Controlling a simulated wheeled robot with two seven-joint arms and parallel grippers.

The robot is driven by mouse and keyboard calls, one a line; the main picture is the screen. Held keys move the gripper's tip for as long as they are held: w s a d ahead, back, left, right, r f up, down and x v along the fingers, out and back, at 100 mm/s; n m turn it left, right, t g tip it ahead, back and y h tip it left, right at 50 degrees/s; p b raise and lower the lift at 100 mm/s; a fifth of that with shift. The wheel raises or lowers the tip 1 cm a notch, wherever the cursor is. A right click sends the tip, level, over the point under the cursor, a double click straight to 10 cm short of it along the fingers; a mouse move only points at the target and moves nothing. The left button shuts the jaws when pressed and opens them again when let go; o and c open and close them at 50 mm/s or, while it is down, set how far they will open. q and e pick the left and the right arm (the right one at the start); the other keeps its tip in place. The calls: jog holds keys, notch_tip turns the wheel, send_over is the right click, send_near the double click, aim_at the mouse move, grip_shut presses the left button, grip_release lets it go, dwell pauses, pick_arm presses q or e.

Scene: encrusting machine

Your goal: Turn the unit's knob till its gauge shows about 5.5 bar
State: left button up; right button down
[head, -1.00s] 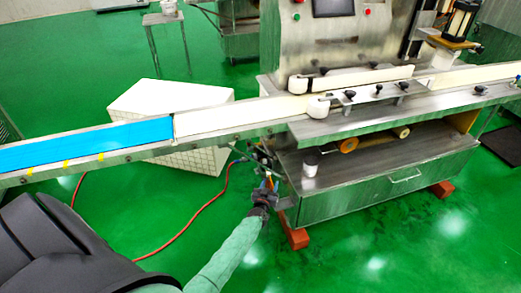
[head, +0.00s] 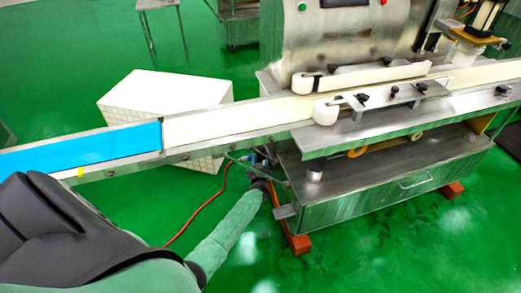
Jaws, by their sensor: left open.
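The small air unit (head: 257,158) sits under the conveyor, at the left side of the steel machine cabinet, with a blue part showing. Its knob and gauge are too small and too covered to make out, so I cannot read the pressure. My left gripper (head: 260,171) is at the end of the green-sleeved arm, right at the unit and partly hiding it. It is open; I cannot tell whether its fingers are around the knob or only beside it. My right gripper is not in view.
The conveyor (head: 235,119) with a blue belt section (head: 80,147) runs above the unit. A red hose (head: 205,205) curves over the green floor to it. The steel cabinet (head: 370,195) stands close on the right. A white box (head: 165,92) stands behind the conveyor.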

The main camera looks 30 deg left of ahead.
aim_at(261, 150)
pick_arm(q)
jog(key=b+x, duration=0.1)
jog(key=x, duration=0.4)
jog(key=shift+w+a+f, duration=0.1)
jog(key=shift+w+a, duration=0.15)
jog(key=shift+w, duration=0.2)
jog(key=c, duration=0.7)
jog(key=shift+a, duration=0.1)
jog(key=shift+a+m+t+h, duration=0.15)
jog(key=shift+m+t+h, duration=0.25)
jog(key=shift+m+h, duration=0.25)
jog(key=shift+a+f+m+t+h+b, duration=0.15)
jog(key=shift+m+t+h+b, duration=0.35)
jog(key=shift+h+b, duration=0.55)
jog(key=shift+m+h+b, duration=0.85)
jog(key=shift+h+b, duration=0.25)
jog(key=shift+m+h+b, duration=0.3)
jog(key=shift+h+b, duration=0.3)
jog(key=shift+t, duration=0.3)
jog(key=shift+r, duration=0.25)
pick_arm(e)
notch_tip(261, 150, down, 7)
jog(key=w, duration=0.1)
